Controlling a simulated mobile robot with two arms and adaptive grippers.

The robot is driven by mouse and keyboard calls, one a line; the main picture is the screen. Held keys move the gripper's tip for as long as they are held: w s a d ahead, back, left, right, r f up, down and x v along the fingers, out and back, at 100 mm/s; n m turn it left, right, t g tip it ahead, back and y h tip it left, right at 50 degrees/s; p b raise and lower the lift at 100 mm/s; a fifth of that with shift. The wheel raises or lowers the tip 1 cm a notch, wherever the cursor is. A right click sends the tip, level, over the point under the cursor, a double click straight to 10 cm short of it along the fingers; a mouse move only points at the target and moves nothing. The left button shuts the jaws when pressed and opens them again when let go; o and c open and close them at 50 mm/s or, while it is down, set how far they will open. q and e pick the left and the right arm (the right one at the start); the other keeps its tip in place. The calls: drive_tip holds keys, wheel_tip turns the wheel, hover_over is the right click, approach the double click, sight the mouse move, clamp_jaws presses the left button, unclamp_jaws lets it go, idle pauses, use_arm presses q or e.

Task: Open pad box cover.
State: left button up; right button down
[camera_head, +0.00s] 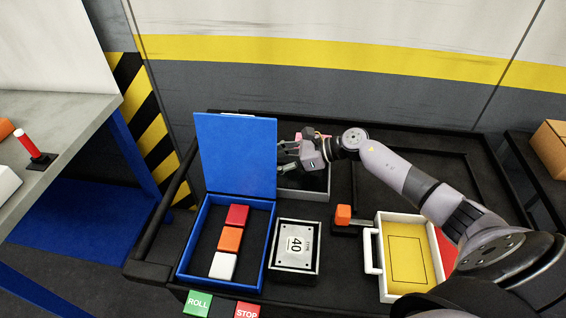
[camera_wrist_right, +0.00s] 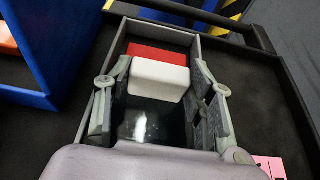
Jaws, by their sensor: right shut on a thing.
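The blue pad box (camera_head: 184,262) stands at the left of the cart's black top. Its blue cover (camera_head: 236,155) stands upright at the back edge, so the box is open. A red pad (camera_head: 237,215), an orange pad (camera_head: 229,239) and a white pad (camera_head: 223,265) lie inside in a row. My right gripper (camera_head: 284,156) is just right of the cover, above a grey tray (camera_head: 305,196). In the right wrist view its fingers (camera_wrist_right: 160,72) flank a white block (camera_wrist_right: 160,80), with a red part (camera_wrist_right: 157,55) behind it. My left gripper is out of view.
A box labelled 40 (camera_head: 296,262) stands right of the pad box. Beyond it are an orange-topped handle (camera_head: 344,215) and a white tray with a yellow inside (camera_head: 405,250). ROLL (camera_head: 198,304) and STOP (camera_head: 247,310) buttons are at the front. A workbench (camera_head: 85,115) stands left.

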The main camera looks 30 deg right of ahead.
drive_tip(key=w+a+b, duration=0.1)
drive_tip(key=w+a, duration=0.1)
drive_tip(key=a, duration=0.1)
drive_tip(key=w+a+b, duration=0.1)
drive_tip(key=w+a, duration=0.2)
drive_tip(key=w+a+b, duration=0.1)
drive_tip(key=w+a, duration=0.1)
drive_tip(key=a, duration=0.2)
drive_tip(key=shift+w, duration=0.3)
drive_tip(key=c, duration=0.7)
unclamp_jaws()
drive_tip(key=shift+s+d, duration=0.1)
drive_tip(key=shift+d, duration=0.05)
drive_tip(key=v, duration=1.1)
drive_tip(key=shift+s+d+r, duration=0.15)
drive_tip(key=shift+s+d, duration=0.15)
